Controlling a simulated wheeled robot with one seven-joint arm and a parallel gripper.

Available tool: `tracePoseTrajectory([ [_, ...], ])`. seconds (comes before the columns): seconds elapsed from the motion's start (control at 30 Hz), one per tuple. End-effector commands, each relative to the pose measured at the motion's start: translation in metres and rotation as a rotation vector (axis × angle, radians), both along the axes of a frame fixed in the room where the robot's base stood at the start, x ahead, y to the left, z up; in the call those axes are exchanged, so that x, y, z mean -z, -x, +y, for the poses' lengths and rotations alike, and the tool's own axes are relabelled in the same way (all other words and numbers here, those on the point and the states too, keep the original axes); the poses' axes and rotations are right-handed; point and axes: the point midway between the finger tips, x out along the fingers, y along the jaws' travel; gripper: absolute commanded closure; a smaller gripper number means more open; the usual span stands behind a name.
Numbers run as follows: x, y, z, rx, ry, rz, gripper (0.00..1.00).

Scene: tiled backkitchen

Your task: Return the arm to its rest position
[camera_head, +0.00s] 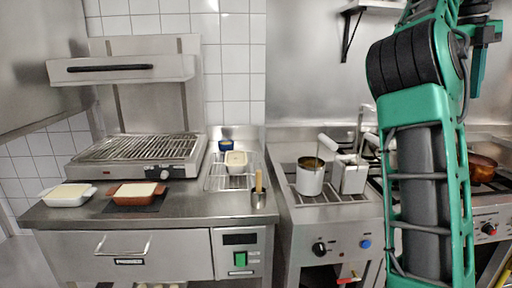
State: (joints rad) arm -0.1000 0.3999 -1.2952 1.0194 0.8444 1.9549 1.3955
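My arm (425,150), green and black, rises along the right side of the picture and runs out of the top edge. It is bent near the dark ribbed joint (410,60). No gripper fingers show, so I cannot see what the gripper holds. The arm hides part of the cooker and wall behind it.
A steel counter (190,212) carries a grill (140,150), a white dish (68,195), a brown dish (137,195) and a wire rack (215,180). A copper pan (482,167) sits behind my arm. A wall shelf (372,5) is above.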

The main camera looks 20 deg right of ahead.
Motion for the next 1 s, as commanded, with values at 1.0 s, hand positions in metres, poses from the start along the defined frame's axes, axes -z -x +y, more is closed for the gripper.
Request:
tracePoseTrajectory([
  [1.0, 0.242, 0.117, 0.088, -1.673, -0.319, 0.138, 0.68],
])
